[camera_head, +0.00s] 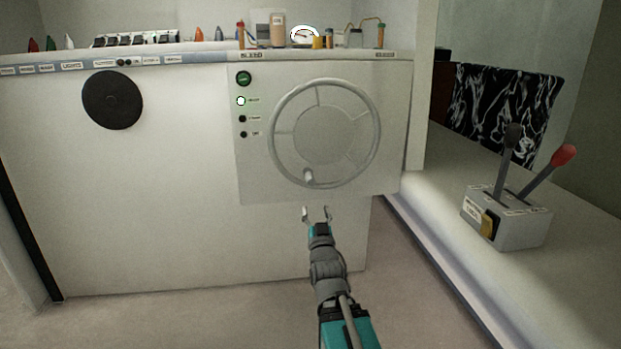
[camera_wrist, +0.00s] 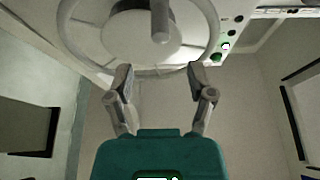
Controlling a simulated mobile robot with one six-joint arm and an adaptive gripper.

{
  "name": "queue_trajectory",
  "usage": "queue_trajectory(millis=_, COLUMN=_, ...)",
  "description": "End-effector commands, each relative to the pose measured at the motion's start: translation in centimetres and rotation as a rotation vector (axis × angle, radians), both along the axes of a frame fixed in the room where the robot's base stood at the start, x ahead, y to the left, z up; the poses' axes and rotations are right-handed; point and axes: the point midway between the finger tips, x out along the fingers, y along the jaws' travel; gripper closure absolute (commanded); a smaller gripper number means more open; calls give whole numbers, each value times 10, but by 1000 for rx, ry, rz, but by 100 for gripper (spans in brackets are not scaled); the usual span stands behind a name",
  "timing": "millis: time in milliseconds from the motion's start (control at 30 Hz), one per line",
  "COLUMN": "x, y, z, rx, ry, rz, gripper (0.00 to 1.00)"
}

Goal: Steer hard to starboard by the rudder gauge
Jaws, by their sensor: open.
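A grey steering wheel (camera_head: 372,131) with spokes and a broad round hub is mounted on the white console front. A short knob (camera_head: 309,177) stands out from its lower rim. A small round white gauge (camera_head: 305,34) sits on the console top; its reading is too small to tell. My gripper (camera_head: 317,214) is open and empty, below and in front of the wheel's lower edge. In the wrist view, the wheel (camera_wrist: 68,30) fills the top, with the knob (camera_wrist: 161,22) pointing towards the camera. My gripper's fingers (camera_wrist: 160,82) are spread below the knob, apart from it.
A green button (camera_head: 243,78) and small indicators are left of the wheel. A black round disc (camera_head: 113,100) is on the panel further left. A lever box (camera_head: 508,222) with a red-knobbed lever stands on the right ledge. The floor before the console is clear.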

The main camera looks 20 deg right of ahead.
Motion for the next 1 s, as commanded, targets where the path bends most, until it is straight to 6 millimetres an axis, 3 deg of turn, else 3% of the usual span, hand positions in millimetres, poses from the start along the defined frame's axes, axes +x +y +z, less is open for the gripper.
queue_trajectory(millis=267, x=4, y=-2, z=2, rx=1, ry=1, rz=-1, gripper=30)
queue_trajectory(millis=567, x=24, y=-8, z=11, rx=1, ry=1, rz=-1, gripper=30)
queue_trajectory(millis=1000, x=84, y=-26, z=37, rx=1, ry=1, rz=-1, gripper=30)
